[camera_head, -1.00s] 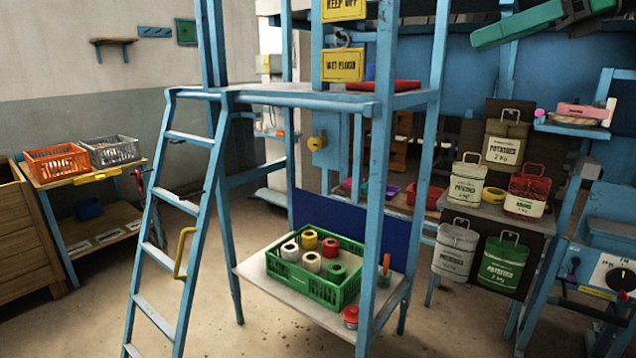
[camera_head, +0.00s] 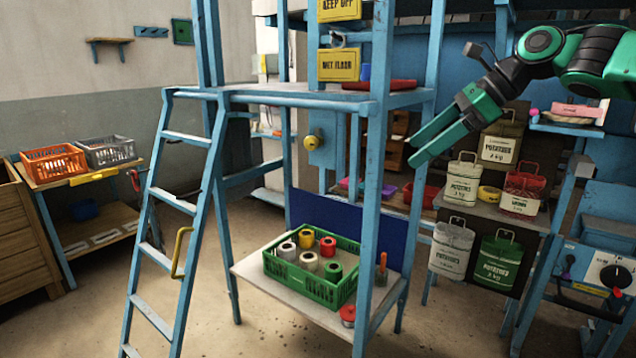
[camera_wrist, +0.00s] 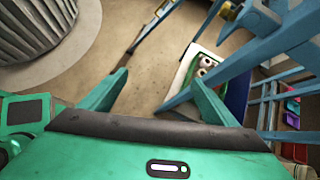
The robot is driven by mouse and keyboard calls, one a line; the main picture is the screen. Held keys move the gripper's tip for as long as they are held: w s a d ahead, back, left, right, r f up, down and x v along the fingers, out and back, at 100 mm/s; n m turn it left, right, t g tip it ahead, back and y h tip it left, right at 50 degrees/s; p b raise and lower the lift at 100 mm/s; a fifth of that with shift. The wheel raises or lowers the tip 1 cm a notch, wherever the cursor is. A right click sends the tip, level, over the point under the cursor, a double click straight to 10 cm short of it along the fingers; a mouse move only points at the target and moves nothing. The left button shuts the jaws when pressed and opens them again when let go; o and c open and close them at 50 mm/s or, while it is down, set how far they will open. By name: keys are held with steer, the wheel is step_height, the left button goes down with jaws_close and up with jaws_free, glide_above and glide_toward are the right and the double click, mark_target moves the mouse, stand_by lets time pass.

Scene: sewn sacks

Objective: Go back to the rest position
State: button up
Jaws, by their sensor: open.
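My green and black gripper (camera_head: 428,148) is raised at the upper right in the head view, in front of the blue frame and near the hanging potato sacks. Its two fingers are spread, with nothing between them. In the wrist view my gripper (camera_wrist: 155,98) shows both green fingers apart over bare floor. The green crate with thread spools (camera_head: 345,292) stands on the low shelf, below and left of my gripper. It is also seen in the wrist view (camera_wrist: 191,80), partly behind the right finger.
A blue ladder (camera_head: 165,240) and scaffold post (camera_head: 372,200) stand left of my arm. An orange crate (camera_head: 53,163) sits far left. The floor in front is clear.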

step_height(320, 180, down, 15)
steer(key=s+n+g+h, duration=0.1)
steer(key=n+g+h, duration=0.1)
steer(key=n+h, duration=0.1)
steer(key=s+d+f+n+g+h, duration=0.1)
steer(key=s+d+f+n+h, duration=0.2)
steer(key=s+d+f, duration=0.4)
steer(key=s+d+f+n, duration=0.1)
steer(key=s+d+n, duration=0.2)
steer(key=s, duration=0.6)
steer(key=s+d+f+n+h, duration=0.1)
steer(key=s+d+f+n, duration=0.1)
steer(key=s+d, duration=0.3)
steer(key=s+d+f+n+h, duration=0.1)
steer(key=s+d+f+n, duration=0.1)
steer(key=s, duration=1.1)
steer(key=shift+d+f+n+g, duration=0.3)
steer(key=shift+d+n, duration=0.5)
steer(key=shift+d, duration=0.4)
